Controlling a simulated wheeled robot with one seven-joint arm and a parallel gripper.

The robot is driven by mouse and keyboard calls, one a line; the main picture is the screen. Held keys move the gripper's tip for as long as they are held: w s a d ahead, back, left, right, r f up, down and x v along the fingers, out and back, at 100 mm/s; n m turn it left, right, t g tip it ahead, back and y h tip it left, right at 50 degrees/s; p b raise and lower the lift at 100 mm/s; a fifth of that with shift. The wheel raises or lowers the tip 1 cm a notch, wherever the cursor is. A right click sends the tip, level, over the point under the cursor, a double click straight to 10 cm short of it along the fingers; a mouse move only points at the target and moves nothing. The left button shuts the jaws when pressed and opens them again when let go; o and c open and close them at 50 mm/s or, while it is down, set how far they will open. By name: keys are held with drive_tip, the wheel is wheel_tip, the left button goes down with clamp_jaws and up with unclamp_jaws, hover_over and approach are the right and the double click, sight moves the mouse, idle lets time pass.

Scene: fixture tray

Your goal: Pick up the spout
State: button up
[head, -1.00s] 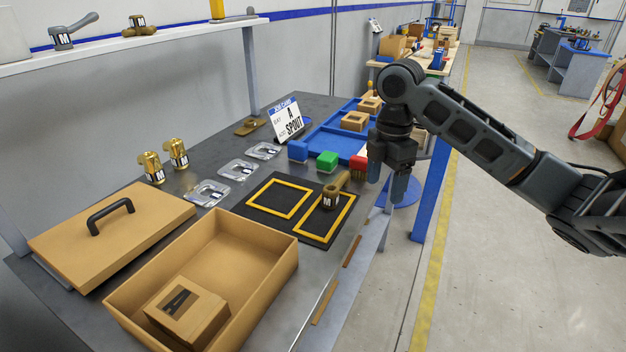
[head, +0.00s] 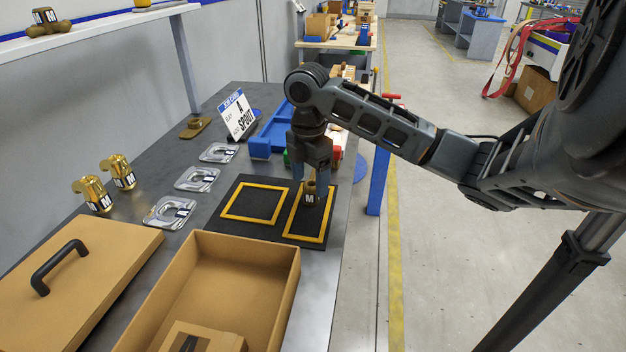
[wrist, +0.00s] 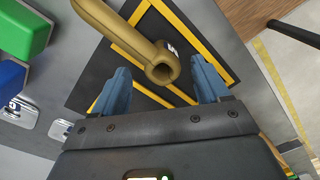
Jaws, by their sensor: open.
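A dull brass spout (head: 309,198) with an M label stands inside the right yellow square of the black mat (head: 232,232). In the wrist view the spout (wrist: 128,38) reaches from the top edge toward the middle, with its round hollow end nearest me. My gripper (head: 311,176) is open and low over the spout. In the wrist view my gripper's blue fingertips (wrist: 161,80) are on either side of the spout's near end, with visible gaps. My gripper hides the spout's upper part in the head view.
Two shiny gold spouts (head: 109,184) stand at the left. Several clear packs (head: 197,179) lie beside the mat. A job card (head: 237,115) reading "A SPOUT" and a blue tray (head: 270,135) are behind. An open cardboard box (head: 290,290) is in front. The left yellow square is empty.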

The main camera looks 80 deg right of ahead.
sight(311, 188)
drive_tip(key=shift+s+a+f, duration=0.1)
drive_tip(key=shift+f, duration=1.5)
clamp_jaws()
